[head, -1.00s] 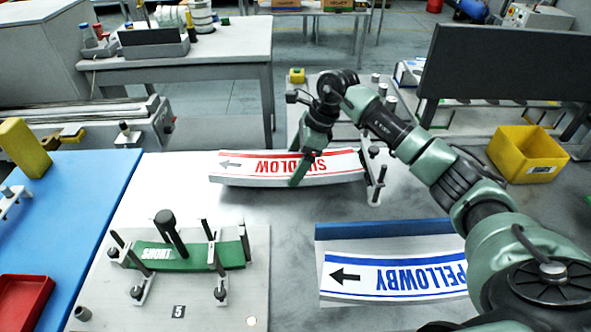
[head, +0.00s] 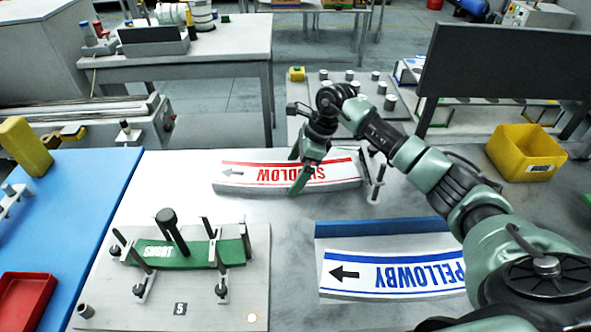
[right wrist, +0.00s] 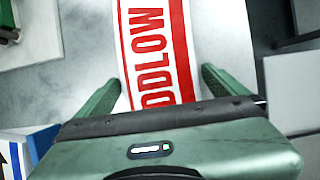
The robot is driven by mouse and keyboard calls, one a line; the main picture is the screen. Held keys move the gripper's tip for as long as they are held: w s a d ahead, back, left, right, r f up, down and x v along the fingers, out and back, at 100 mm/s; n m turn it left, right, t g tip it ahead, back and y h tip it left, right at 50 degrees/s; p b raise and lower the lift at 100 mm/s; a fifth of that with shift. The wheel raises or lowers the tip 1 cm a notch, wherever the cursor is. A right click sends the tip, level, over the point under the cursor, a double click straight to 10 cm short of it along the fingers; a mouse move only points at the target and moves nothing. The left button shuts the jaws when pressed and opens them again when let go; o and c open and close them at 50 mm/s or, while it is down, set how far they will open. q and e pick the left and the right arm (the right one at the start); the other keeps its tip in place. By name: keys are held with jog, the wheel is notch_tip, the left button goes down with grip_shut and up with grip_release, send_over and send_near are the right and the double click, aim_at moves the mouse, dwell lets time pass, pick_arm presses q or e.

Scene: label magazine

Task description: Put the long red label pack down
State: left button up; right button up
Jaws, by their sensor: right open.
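The long red label pack (head: 240,173), a curved white stack with red stripes and red lettering, lies on the grey table top in the middle of the head view. Its right end is beside a small metal post stand (head: 376,184). My right gripper (head: 297,170) is open, with one finger on each side of the pack. In the right wrist view the pack (right wrist: 155,45) runs between the two open fingers (right wrist: 158,86), with a small gap at the right finger; the left finger is close to its edge. My left gripper is not in view.
A blue-lettered pack (head: 390,274) lies in front, against a blue strip (head: 380,228). A green pack (head: 180,254) sits among posts on a plate (head: 200,310) at left. A yellow bin (head: 525,153) and a dark screen (head: 500,65) stand at right.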

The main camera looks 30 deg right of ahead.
jog(key=b+v, duration=0.2)
jog(key=v, duration=1)
jog(key=shift+a, duration=0.1)
